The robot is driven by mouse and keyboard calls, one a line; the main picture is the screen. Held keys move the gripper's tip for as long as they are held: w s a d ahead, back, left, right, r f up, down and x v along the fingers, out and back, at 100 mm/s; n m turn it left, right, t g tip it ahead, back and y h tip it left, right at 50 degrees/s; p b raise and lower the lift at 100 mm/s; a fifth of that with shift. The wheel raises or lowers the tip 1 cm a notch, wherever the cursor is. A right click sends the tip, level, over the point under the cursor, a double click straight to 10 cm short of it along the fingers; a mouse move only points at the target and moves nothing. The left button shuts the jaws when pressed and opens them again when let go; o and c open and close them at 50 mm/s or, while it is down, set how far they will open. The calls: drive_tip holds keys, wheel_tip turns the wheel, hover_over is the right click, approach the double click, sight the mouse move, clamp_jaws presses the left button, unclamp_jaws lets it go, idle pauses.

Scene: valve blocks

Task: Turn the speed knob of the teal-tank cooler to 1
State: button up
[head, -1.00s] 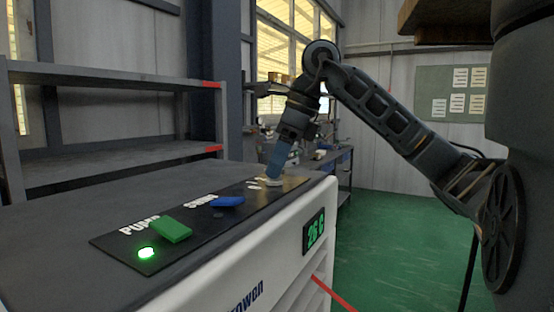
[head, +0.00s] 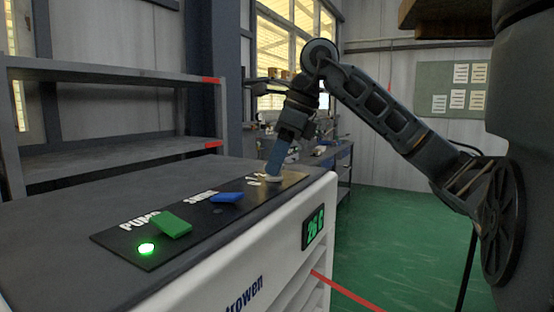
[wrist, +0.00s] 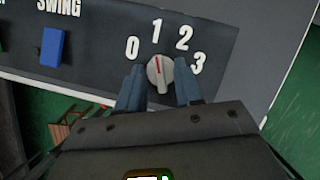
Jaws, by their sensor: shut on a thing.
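The speed knob (wrist: 160,75) is a light grey round dial on the cooler's dark control panel (wrist: 100,62). Its red pointer line points up at the printed 1, with 0 to the left and 2 and 3 to the right. My gripper (wrist: 159,86) has its blue fingers on either side of the knob and is shut on it. In the head view my gripper (head: 273,173) reaches down to the far end of the panel on the white cooler (head: 250,262). No teal tank shows in these views.
On the same panel are a green PUMP switch (head: 172,226) beside a lit green lamp (head: 146,248), and a blue SWING switch (head: 226,197). A display (head: 314,228) is on the cooler's side. Grey shelves (head: 110,150) stand behind. The green floor (head: 400,230) at right is clear.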

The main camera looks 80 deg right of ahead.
drive_tip(key=shift+f+b, duration=0.15)
drive_tip(key=shift+b, duration=0.15)
drive_tip(key=shift+f+m+b, duration=0.15)
drive_tip(key=shift+m+b, duration=0.35)
drive_tip(key=shift+b, duration=0.45)
drive_tip(key=m+h+b, duration=0.1)
drive_tip(key=m+b, duration=0.1)
drive_tip(key=b, duration=0.2)
drive_tip(key=shift+a+f, duration=0.1)
drive_tip(key=m+h+b, duration=0.1)
drive_tip(key=m+b, duration=0.2)
drive_tip(key=b, duration=0.1)
drive_tip(key=shift+a+r+m+g+h+b, duration=0.1)
drive_tip(key=shift+r+m+g+h+b, duration=0.15)
drive_tip(key=shift+m+b, duration=0.5)
drive_tip(key=shift+a+r+m+g+h+b, duration=0.15)
drive_tip(key=shift+m+h+b, duration=0.2)
drive_tip(key=shift+m+b, duration=0.35)
drive_tip(key=shift+d, duration=0.1)
